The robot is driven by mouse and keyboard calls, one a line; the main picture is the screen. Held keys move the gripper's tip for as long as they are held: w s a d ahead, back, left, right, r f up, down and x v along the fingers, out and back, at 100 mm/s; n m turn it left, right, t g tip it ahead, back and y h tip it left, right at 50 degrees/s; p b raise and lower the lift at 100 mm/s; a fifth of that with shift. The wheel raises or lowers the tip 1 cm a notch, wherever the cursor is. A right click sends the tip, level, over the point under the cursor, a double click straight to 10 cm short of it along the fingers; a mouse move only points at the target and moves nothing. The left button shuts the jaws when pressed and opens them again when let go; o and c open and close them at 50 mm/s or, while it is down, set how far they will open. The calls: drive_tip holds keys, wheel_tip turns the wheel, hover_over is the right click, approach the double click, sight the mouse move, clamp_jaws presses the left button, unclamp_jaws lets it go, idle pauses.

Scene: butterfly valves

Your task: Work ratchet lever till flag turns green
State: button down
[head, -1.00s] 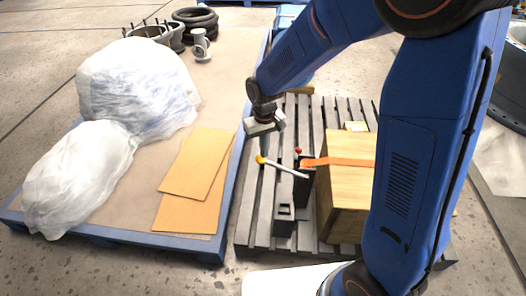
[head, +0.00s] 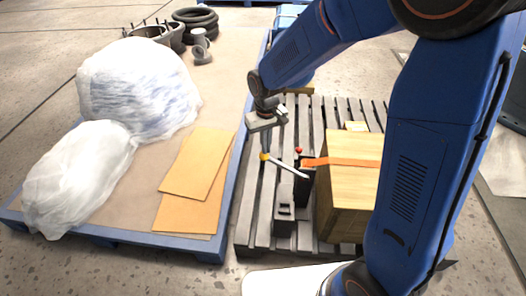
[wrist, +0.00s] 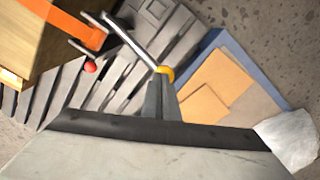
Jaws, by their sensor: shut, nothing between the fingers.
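The ratchet lever (head: 285,167) is a pale metal rod with a yellow knob (head: 264,157) at its left end. It slopes down right to a dark ratchet body (head: 304,188) beside the crate. In the wrist view the lever (wrist: 131,42) runs up left from its yellow knob (wrist: 166,74). The flag is a red ball (head: 298,150) above the ratchet; the red ball (wrist: 90,67) also shows in the wrist view. My gripper (head: 265,150) is shut and empty, pointing down at the knob. In the wrist view its fingertips (wrist: 160,82) overlap the knob's near side; contact is unclear.
A wooden crate (head: 350,195) with an orange strap (head: 345,162) stands right of the lever on a grey slatted pallet (head: 252,205). A blue-edged pallet at left holds cardboard sheets (head: 195,170), a plastic-wrapped heap (head: 135,90) and black rings (head: 195,20).

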drive_tip(key=shift+w+a+f, duration=0.1)
drive_tip(key=shift+a+f, duration=0.3)
drive_tip(key=shift+f, duration=0.75)
drive_tip(key=shift+s+a+f, duration=0.1)
drive_tip(key=shift+a+f, duration=0.25)
drive_tip(key=shift+f, duration=0.8)
drive_tip(key=shift+w+a+f, duration=0.1)
drive_tip(key=shift+a+f, duration=0.3)
drive_tip(key=shift+f, duration=0.75)
drive_tip(key=shift+d+r, duration=0.4)
drive_tip(key=shift+r, duration=0.8)
drive_tip(key=shift+d+r, duration=0.45)
drive_tip(key=shift+r, duration=0.8)
drive_tip(key=shift+d+r, duration=0.4)
drive_tip(key=shift+r, duration=0.8)
drive_tip(key=shift+r, duration=3)
